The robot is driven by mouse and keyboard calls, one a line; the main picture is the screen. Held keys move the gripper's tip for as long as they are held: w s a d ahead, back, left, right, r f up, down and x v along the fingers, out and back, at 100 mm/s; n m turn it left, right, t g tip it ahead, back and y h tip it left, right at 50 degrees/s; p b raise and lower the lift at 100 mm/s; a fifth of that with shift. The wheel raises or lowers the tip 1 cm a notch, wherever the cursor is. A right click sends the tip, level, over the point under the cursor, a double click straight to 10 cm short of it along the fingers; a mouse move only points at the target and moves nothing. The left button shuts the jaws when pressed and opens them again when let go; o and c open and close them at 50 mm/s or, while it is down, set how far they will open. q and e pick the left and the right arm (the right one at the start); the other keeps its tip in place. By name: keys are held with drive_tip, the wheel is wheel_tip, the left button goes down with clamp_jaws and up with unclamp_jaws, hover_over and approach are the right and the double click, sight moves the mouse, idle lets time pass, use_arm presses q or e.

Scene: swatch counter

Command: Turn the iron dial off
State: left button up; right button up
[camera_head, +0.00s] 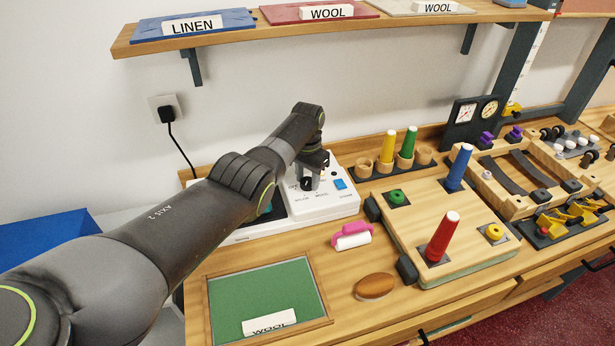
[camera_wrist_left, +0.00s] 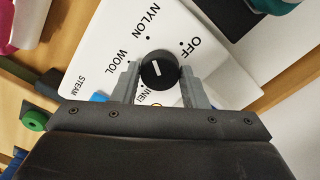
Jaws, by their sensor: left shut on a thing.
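The iron dial (camera_wrist_left: 159,70) is a round black knob with a short white mark, on a white control panel (camera_wrist_left: 105,55). Printed around it are OFF (camera_wrist_left: 193,47), NYLON, WOOL and a partly covered word ending in NEN or similar. My left gripper (camera_wrist_left: 157,80) is shut on the dial, one grey finger on each side. In the head view my left gripper (camera_head: 309,182) is over the white panel (camera_head: 328,206) and mostly hides the dial. My right gripper is not seen.
A blue button (camera_head: 340,184) is on the panel, right of the gripper. In front are a pink-handled roller (camera_head: 351,236), a brown oval object (camera_head: 374,286) and a green mat (camera_head: 262,300). Wooden boards with coloured pegs stand at right. A shelf (camera_head: 300,31) with swatches hangs above.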

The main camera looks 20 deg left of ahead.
use_arm(q)
drive_tip(key=m, duration=0.5)
drive_tip(key=shift+w+r+m, duration=0.1)
drive_tip(key=shift+m, duration=0.3)
drive_tip(key=m, duration=0.5)
drive_tip(key=shift+m, duration=0.3)
drive_tip(key=o, duration=1)
